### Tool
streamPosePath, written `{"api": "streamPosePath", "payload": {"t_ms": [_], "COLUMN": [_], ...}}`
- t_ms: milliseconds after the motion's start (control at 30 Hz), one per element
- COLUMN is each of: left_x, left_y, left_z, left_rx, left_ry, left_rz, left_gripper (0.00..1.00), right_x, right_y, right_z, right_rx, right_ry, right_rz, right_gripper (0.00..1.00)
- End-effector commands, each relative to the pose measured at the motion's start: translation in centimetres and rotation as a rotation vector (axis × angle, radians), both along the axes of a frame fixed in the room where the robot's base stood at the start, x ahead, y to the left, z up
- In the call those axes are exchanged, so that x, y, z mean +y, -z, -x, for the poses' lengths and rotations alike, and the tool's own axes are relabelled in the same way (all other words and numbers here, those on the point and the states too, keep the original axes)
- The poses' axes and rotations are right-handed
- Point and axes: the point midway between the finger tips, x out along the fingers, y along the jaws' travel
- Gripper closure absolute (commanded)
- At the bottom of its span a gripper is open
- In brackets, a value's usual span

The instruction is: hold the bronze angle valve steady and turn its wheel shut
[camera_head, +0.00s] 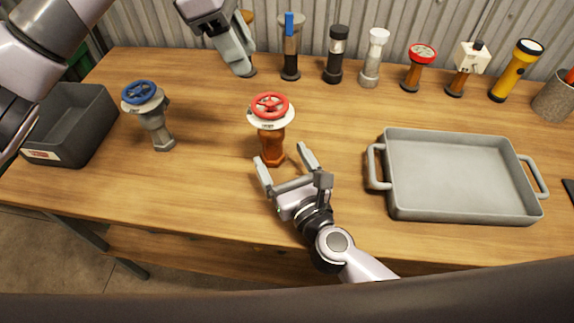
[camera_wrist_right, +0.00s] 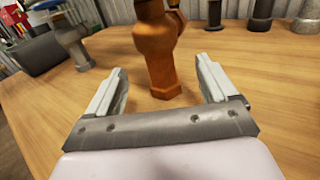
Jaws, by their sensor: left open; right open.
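The bronze angle valve (camera_head: 272,143) stands upright on the wooden bench, with a red wheel (camera_head: 270,105) above a pale disc on top. In the right wrist view its bronze body (camera_wrist_right: 158,50) stands just beyond the fingertips, and its wheel is out of view. My right gripper (camera_head: 285,168) is open, low over the bench, its two fingers pointing at the valve's base with the valve ahead of the gap. I cannot tell whether a finger touches it. My left gripper (camera_head: 243,62) is high at the back, left of the valve and apart from it; the gap between its fingers is hard to see.
A grey valve with a blue wheel (camera_head: 155,118) stands to the left, near a dark bin (camera_head: 88,128). A grey tray (camera_head: 460,213) with handles lies to the right. Several upright fittings and a yellow torch (camera_head: 516,70) line the back. Bench around the bronze valve is clear.

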Motion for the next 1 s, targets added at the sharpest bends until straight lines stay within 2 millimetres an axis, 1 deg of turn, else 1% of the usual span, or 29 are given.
{"api": "streamPosePath", "payload": {"t_ms": [33,200,400,533,767,800,867,900,967,1000], "left_x": [0.0,0.0,0.0,0.0,0.0,0.0,0.0,0.0,0.0,0.0], "left_y": [0.0,0.0,0.0,0.0,0.0,0.0,0.0,0.0,0.0,0.0], "left_z": [0.0,0.0,0.0,0.0,0.0,0.0,0.0,0.0,0.0,0.0], "left_rx": [0.000,0.000,0.000,0.000,0.000,0.000,0.000,0.000,0.000,0.000], "left_ry": [0.000,0.000,0.000,0.000,0.000,0.000,0.000,0.000,0.000,0.000], "left_rz": [0.000,0.000,0.000,0.000,0.000,0.000,0.000,0.000,0.000,0.000], "left_gripper": [0.57,0.57,0.57,0.57,0.57,0.57,0.57,0.57,0.57,0.57], "right_x": [0.3,1.1,1.7,1.9,1.9,1.9,1.9,1.9,1.9,1.9], "right_y": [-0.2,-0.2,-0.1,-0.1,-0.1,-0.1,-0.1,-0.1,-0.1,-0.1], "right_z": [-0.8,-2.9,-4.6,-5.1,-5.2,-5.2,-5.2,-5.1,-5.1,-5.1], "right_rx": [-0.004,-0.004,-0.004,-0.003,-0.003,-0.003,-0.003,-0.003,-0.003,-0.003], "right_ry": [0.000,-0.001,-0.001,-0.001,-0.001,-0.001,-0.001,-0.001,-0.001,-0.001], "right_rz": [0.001,0.003,0.004,0.002,0.003,0.003,0.003,0.003,0.003,0.003], "right_gripper": [0.14,0.14,0.14,0.14,0.14,0.18,0.37,0.50,0.70,0.83]}}
